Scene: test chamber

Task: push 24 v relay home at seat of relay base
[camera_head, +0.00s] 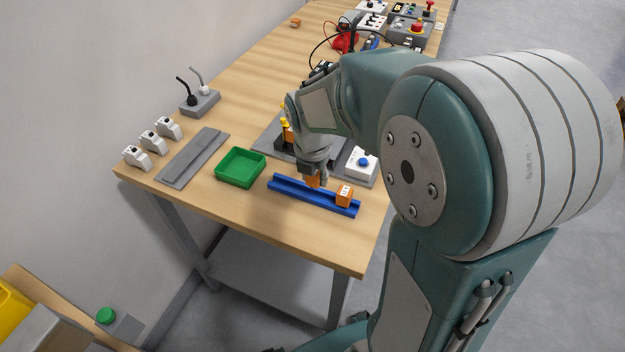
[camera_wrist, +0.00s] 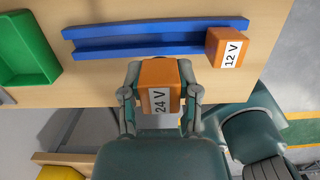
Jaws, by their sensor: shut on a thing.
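My gripper (camera_head: 313,172) is shut on the orange 24 V relay (camera_wrist: 160,82), with a finger on each side of it. The "24 V" label faces the wrist camera. In the head view only a small orange part of the relay (camera_head: 313,182) shows below my gripper, close to the blue rail (camera_head: 290,189). I cannot tell how high above the rail it is. The orange 12 V relay (camera_head: 344,195) sits at the rail's right end, and it also shows in the wrist view (camera_wrist: 228,48). I cannot make out the relay base; my arm hides part of the grey plate (camera_head: 269,136).
A green tray (camera_head: 240,184) stands left of the rail. A box with a blue button (camera_head: 362,164) stands behind the 12 V relay. A grey strip (camera_head: 190,158) and several white modules (camera_head: 153,141) are at left. Control boxes (camera_head: 406,32) and cables crowd the far end.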

